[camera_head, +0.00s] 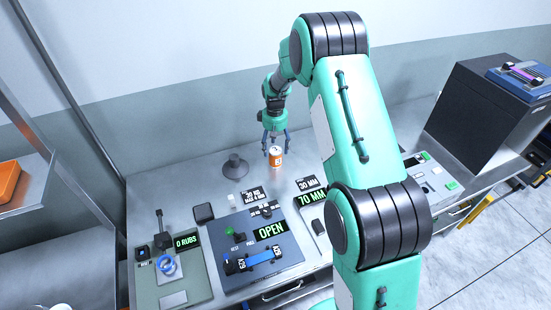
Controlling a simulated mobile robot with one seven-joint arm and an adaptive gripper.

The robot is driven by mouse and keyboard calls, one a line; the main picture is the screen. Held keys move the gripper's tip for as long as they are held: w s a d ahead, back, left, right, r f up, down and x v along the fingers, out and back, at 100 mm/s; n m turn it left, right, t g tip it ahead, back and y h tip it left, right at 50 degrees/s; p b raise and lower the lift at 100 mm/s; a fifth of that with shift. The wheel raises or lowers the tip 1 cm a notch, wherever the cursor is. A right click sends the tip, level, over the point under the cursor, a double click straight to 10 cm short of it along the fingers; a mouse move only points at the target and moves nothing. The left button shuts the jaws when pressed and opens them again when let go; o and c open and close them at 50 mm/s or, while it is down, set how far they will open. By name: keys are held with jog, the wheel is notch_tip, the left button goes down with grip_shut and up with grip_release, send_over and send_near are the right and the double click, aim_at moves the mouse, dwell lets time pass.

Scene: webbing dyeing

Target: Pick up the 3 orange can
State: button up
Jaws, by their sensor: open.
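The orange can (276,158) stands upright on the grey workbench, near its back edge, with a dark number and a white band on its side. My gripper (275,146) is open and points down just above the can. Its two blue fingers are spread, one to each side of the can's top. I cannot tell whether either finger touches the can.
A dark conical object (235,167) stands left of the can. In front are a dark device marked OPEN (262,245), a 70 MM display (311,197) and a 0 RUBS device (172,270). A black box (480,115) stands at the right.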

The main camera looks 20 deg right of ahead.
aim_at(275, 149)
jog(key=shift+f, duration=0.15)
jog(key=shift+d+f, duration=0.1)
jog(key=shift+f, duration=2.35)
jog(key=c, duration=1.5)
jog(key=shift+r, duration=0.15)
jog(key=shift+c, duration=0.2)
jog(key=shift+r, duration=0.9)
jog(key=shift+s+r, duration=0.25)
jog(key=shift+r, duration=0.6)
jog(key=s+a+r, duration=0.1)
jog(key=s+a, duration=0.1)
jog(key=s, duration=1.3)
jog(key=shift+s+a+r, duration=0.15)
jog(key=shift+s+a, duration=0.05)
